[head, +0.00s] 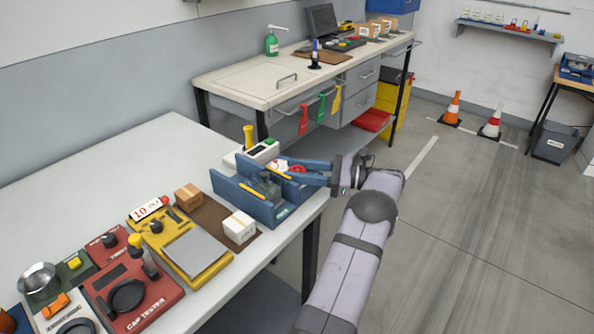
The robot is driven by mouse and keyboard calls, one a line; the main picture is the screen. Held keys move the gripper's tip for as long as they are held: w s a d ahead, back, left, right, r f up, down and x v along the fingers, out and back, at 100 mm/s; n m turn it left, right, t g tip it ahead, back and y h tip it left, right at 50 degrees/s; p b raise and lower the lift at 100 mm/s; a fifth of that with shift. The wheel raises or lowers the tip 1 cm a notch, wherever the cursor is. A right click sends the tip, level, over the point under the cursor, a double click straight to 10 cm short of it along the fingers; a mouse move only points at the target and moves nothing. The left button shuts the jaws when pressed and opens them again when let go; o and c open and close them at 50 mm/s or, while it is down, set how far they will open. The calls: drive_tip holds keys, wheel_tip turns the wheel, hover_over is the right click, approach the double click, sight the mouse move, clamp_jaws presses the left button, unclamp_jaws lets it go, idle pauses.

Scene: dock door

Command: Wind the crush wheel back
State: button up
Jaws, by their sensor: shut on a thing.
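The blue crush fixture (262,208) stands at the right end of the near bench. It has two upright blue walls with yellow strips on top and a dark part between them. My gripper (291,168) reaches in from the right over the fixture's right wall. Its jaws are shut on the crush wheel, of which a little red (297,168) shows around the fingers. The fingers and the far wall hide most of the wheel, so its turn angle cannot be read.
A white-topped device with a green display (264,150) and a yellow post (248,137) stand just behind the fixture. A white box (239,228), a brown box (188,198), a yellow scale (178,262) and a red cap tester (130,300) stand to the left. The back left bench top is clear.

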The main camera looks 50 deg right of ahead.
idle(0.3)
drive_tip(key=o, duration=0.8)
drive_tip(key=shift+s+d, duration=0.35)
drive_tip(key=shift+s, duration=0.15)
drive_tip(key=shift+b+v, duration=0.65)
drive_tip(key=shift+v, duration=2.4)
drive_tip(key=shift+a, duration=0.1)
